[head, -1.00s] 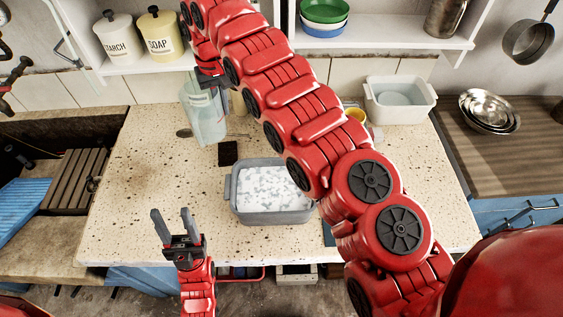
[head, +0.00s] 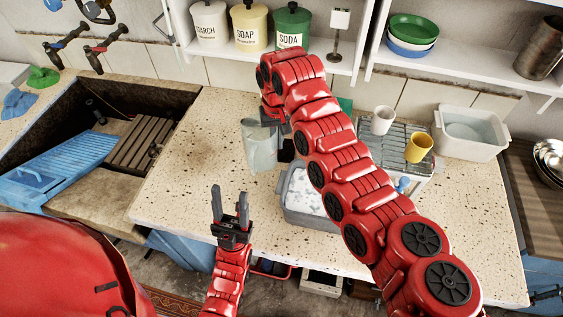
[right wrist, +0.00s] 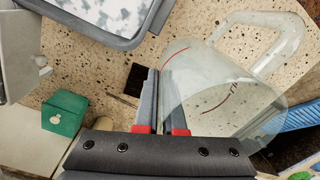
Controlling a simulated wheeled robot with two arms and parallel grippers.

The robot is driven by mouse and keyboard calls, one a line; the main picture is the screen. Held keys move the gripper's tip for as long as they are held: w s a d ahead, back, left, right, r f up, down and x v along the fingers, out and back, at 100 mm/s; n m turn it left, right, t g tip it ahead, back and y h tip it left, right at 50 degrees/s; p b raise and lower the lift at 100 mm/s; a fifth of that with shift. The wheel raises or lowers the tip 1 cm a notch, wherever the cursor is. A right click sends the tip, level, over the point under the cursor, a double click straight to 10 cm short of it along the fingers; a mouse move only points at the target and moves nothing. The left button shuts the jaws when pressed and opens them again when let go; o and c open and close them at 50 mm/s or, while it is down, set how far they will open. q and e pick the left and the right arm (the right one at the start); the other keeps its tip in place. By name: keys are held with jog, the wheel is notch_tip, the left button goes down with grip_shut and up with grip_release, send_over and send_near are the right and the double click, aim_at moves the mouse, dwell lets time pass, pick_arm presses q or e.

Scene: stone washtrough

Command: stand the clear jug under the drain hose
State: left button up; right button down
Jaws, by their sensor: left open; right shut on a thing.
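The clear jug (head: 260,148) is at the left-middle of the speckled counter, beside the grey tub. It also shows in the right wrist view (right wrist: 235,95), where its handle loop points away from my gripper. My right gripper (right wrist: 158,100) is shut on the jug's rim or wall; in the head view its fingertips are largely hidden behind the arm. I cannot tell whether the jug touches the counter. My left gripper (head: 231,208) is open and empty, over the counter's front edge. I cannot make out a drain hose.
The grey tub (head: 300,208) of suds stands right of the jug, a dark sponge (right wrist: 136,79) close by. A rack (head: 385,145) bears a white cup (head: 382,120) and yellow cup (head: 419,148). The stone trough (head: 75,115) holds a blue washboard (head: 50,168). The counter's left part is clear.

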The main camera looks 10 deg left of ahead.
notch_tip(320, 180, down, 6)
jog(key=shift+d+r+p, duration=0.1)
jog(key=shift+r+p, duration=0.1)
jog(key=shift+p, duration=0.55)
notch_tip(320, 180, down, 2)
jog(key=shift+s, duration=0.1)
notch_tip(320, 180, down, 3)
jog(key=shift+r+p, duration=0.15)
jog(key=shift+p, duration=0.3)
jog(key=shift+f+b, duration=0.35)
jog(key=shift+f, duration=0.05)
jog(key=c, duration=1)
grip_release()
jog(key=shift+r, duration=0.1)
jog(key=shift+r, duration=0.1)
